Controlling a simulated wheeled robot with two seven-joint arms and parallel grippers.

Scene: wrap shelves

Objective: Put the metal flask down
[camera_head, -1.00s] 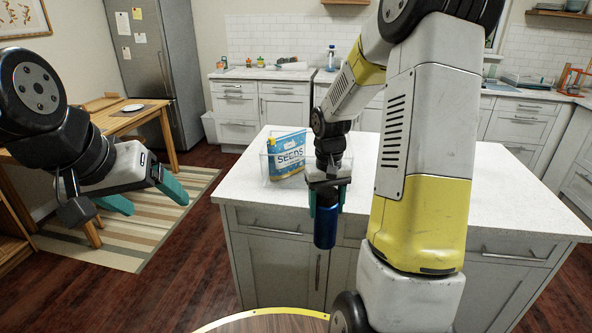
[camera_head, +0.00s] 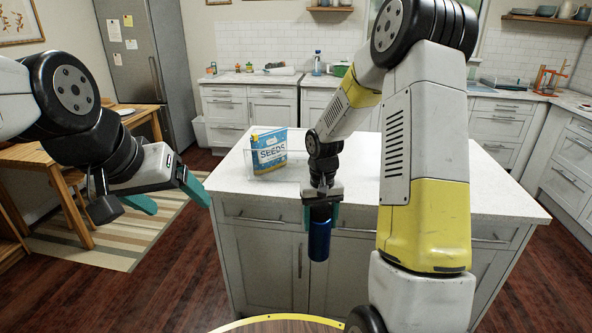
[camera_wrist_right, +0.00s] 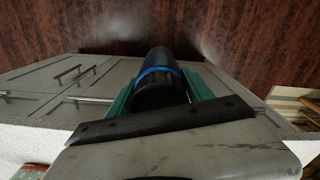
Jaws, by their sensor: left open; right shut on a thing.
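The metal flask is dark blue. In the head view the flask (camera_head: 319,240) hangs upright below my right gripper (camera_head: 320,212), in front of the near side of the island. My right gripper is shut on its upper part. In the right wrist view the flask (camera_wrist_right: 157,75) shows dark with a blue band between the teal fingers of my right gripper (camera_wrist_right: 160,98), with wood floor beyond. My left gripper (camera_head: 172,205) is open and empty at the left, above the striped rug and apart from the island.
The white-topped kitchen island (camera_head: 400,185) has a blue seeds packet (camera_head: 269,150) in a clear holder at its back left. Its top near the front edge looks clear. A wooden table (camera_head: 35,155) stands at the left. A round wooden surface (camera_head: 280,326) shows at the bottom.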

